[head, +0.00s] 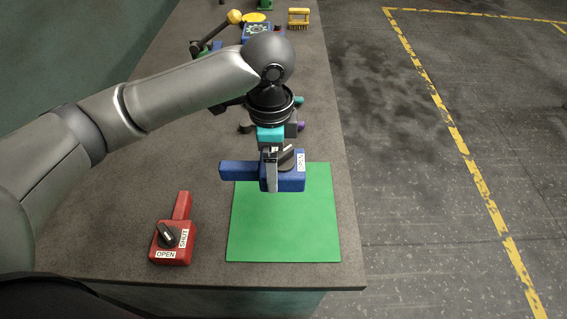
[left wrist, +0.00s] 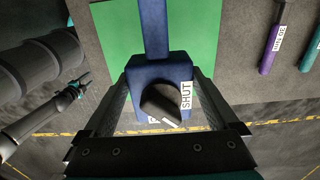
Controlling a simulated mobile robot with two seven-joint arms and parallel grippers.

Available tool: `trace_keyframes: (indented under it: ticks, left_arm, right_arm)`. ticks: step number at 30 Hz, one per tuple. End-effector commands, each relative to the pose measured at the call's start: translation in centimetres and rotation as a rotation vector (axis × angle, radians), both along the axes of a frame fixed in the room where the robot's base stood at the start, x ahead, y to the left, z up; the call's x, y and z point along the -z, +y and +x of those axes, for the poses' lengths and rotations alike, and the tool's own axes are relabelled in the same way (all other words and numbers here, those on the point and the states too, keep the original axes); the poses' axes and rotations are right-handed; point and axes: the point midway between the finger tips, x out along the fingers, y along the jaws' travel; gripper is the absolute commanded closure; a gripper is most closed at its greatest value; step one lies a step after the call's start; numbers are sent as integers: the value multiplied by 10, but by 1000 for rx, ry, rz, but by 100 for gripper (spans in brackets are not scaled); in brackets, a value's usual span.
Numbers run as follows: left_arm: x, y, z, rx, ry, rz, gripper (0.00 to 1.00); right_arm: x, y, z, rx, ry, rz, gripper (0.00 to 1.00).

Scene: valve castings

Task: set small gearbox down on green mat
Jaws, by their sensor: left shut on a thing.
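My left gripper (head: 270,172) is shut on a blue valve casting with a long bar handle and a black knob (head: 297,178). In the left wrist view the casting (left wrist: 150,70) sits between the fingers, with a SHUT label. It looks like a valve rather than a gearbox. It overlaps the far part of the green mat (head: 285,230); I cannot tell the gap beneath it. A blue box with a pale gear pattern (head: 257,33) stands at the back of the table. My right gripper (left wrist: 80,84) shows small in the left wrist view; its opening is unclear.
A red valve casting (head: 172,243) with OPEN and SHUT labels lies left of the mat. A purple-handled tool (left wrist: 270,45) and a teal one lie beyond the mat. A yellow brush-like thing (head: 298,18) stands at the back. The near part of the mat is clear.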

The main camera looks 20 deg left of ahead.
Motion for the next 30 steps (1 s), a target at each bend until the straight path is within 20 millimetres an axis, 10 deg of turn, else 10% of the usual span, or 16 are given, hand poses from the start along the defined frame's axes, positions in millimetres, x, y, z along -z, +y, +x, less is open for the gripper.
trace_keyframes:
  ticks: [30]
  left_arm:
    - [43,-15,21,1493,-3,-1,100]
  right_arm:
    - [-52,-8,0,-2,0,-10,50]
